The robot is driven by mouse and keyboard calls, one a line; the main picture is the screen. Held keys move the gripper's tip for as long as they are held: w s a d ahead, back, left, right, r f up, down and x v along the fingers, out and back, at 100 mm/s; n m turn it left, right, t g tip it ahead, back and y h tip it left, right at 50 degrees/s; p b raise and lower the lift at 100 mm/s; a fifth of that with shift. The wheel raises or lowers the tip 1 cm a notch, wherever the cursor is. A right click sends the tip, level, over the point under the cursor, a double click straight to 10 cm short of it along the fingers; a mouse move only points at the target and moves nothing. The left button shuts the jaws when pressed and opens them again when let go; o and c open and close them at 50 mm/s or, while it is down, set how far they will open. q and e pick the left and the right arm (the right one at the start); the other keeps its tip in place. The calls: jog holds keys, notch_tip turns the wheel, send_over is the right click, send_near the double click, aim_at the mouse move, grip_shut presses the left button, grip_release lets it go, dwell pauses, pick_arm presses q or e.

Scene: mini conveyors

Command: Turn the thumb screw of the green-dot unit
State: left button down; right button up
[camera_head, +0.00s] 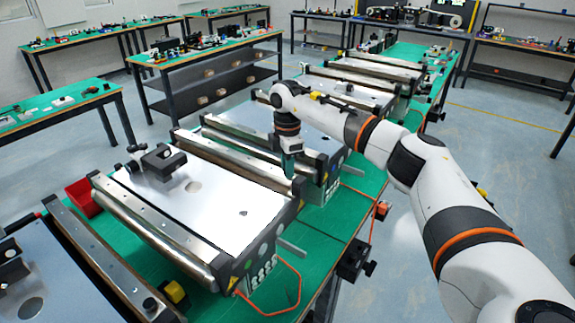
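Several mini conveyor units stand in a row on a green-topped table. Black knobs that may be thumb screws show at the table's right edge (370,268) and on the near unit (150,303). My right gripper (290,168) points down at the far right corner of the middle unit; its fingertips are too small to judge. My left gripper is not in view.
A black bracket (158,160) stands on the middle unit's far left part. An orange cable (297,290) loops at the front right. More conveyors (375,68) continue behind my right arm. Open floor lies to the right.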

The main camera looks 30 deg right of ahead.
jog(key=o, duration=0.4)
jog(key=shift+o, duration=0.2)
jog(key=shift+r, duration=0.3)
notch_tip(320, 180, up, 12)
jog(key=b, duration=0.3)
jog(key=shift+f+b, duration=0.2)
jog(key=shift+b, duration=0.15)
